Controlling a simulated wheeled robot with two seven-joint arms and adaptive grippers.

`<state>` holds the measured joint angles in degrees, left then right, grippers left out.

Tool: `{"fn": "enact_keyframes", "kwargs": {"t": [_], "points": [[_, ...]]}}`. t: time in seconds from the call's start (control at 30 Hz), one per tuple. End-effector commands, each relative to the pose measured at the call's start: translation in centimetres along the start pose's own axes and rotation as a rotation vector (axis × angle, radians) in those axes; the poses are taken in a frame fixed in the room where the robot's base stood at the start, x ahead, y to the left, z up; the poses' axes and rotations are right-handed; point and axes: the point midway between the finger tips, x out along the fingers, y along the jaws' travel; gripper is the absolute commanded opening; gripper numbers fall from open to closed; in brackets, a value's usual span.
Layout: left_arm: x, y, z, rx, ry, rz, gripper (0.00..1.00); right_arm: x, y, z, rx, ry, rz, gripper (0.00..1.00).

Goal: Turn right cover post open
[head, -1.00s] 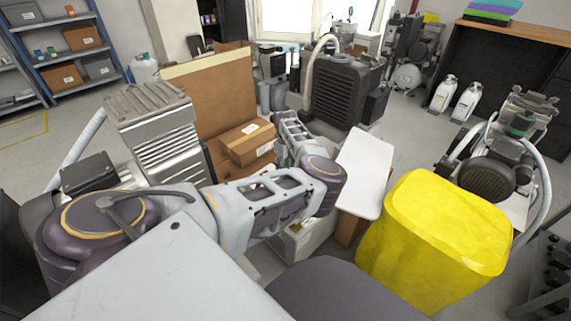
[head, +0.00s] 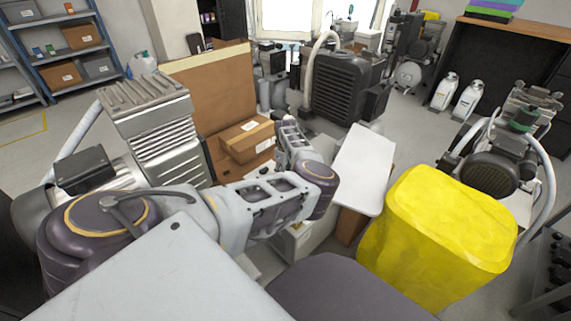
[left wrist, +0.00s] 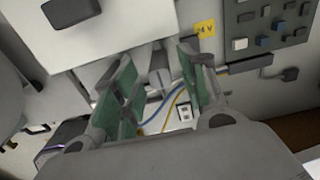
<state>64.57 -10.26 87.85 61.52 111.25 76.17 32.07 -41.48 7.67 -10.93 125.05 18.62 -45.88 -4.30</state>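In the left wrist view my left gripper (left wrist: 157,82) is open, with green-padded fingers to either side of a short grey post-like part (left wrist: 160,58). The part lies between the fingers below the edge of a white panel (left wrist: 110,35); I cannot tell whether either finger touches it. Which part is the right cover post is not clear. Blue and yellow wires (left wrist: 172,100) and a small white switch (left wrist: 184,112) show beyond the fingers. In the head view my left arm reaches to the middle and hides its gripper above a pale box (head: 292,240). My right gripper is not in view.
A yellow-covered block (head: 440,225) and a white board (head: 363,165) stand right of my arm. Cardboard boxes (head: 246,140) and a ribbed grey compressor (head: 155,125) are on its left. A 24 V label (left wrist: 205,29) and a button panel (left wrist: 265,25) lie near the gripper.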

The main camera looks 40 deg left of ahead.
Motion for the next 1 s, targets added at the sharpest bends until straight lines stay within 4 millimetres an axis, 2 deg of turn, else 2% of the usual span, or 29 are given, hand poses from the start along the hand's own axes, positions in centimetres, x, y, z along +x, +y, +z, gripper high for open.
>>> {"fn": "enact_keyframes", "kwargs": {"t": [0.03,0.33,0.67,1.0], "points": [[0.0,0.0,0.0,0.0,0.0,0.0,0.38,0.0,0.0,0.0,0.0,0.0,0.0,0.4],[0.0,0.0,0.0,0.0,0.0,0.0,0.0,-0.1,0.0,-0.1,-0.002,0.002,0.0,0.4],[-0.1,0.0,0.0,0.022,0.0,0.0,0.0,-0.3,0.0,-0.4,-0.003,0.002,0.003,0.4],[-0.2,0.0,0.0,0.166,0.0,0.0,0.0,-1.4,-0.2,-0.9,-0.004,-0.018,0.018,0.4]]}}
